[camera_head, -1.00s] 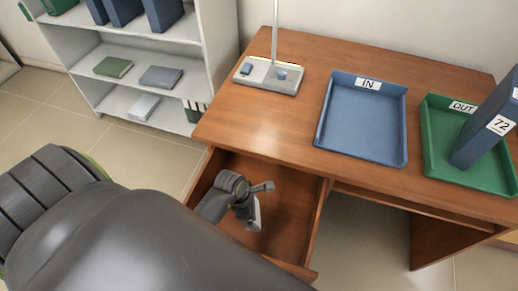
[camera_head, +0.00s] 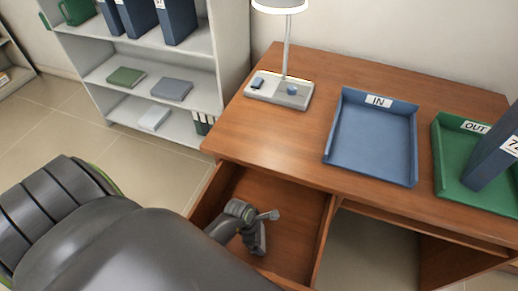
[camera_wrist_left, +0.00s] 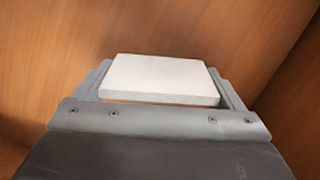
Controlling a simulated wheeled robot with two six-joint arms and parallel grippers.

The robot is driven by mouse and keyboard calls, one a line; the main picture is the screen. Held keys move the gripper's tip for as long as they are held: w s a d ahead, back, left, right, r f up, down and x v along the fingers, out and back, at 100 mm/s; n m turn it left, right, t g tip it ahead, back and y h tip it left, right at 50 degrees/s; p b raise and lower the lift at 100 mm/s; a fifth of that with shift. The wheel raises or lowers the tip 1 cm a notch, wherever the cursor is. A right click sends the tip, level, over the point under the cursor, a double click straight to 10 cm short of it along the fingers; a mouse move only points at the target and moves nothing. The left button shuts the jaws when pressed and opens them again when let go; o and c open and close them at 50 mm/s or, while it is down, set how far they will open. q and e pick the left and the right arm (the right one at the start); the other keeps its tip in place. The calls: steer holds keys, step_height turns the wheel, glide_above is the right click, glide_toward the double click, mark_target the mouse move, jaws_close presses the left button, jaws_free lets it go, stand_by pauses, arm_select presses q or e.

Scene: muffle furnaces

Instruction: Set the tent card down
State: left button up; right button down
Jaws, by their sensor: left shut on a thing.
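The tent card shows in the left wrist view as a pale whitish slab (camera_wrist_left: 160,78) between the two grey fingers. My left gripper (camera_head: 262,232) is shut on it. In the head view the gripper is over or inside the open desk drawer (camera_head: 290,205), and the card is only a small pale patch at the fingers. Brown wood surrounds the card in the wrist view. I cannot tell whether the card touches the drawer floor. My right gripper is in neither view.
The desk top (camera_head: 270,130) holds a lamp (camera_head: 288,92), a blue IN tray (camera_head: 370,145) and a green OUT tray (camera_head: 448,165) with a dark blue binder (camera_head: 492,155). A shelf unit (camera_head: 225,60) stands at the left. The desk's middle front is clear.

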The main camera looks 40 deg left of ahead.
arm_select(q)
steer(key=shift+f, duration=0.15)
steer(key=o, duration=0.8)
steer(key=shift+c, duration=0.2)
steer(key=shift+a+r, duration=0.15)
steer(key=shift+r, duration=0.4)
steer(key=p+v, duration=0.1)
steer(key=v, duration=1)
steer(key=shift+p, duration=0.3)
steer(key=shift+s+r, duration=0.1)
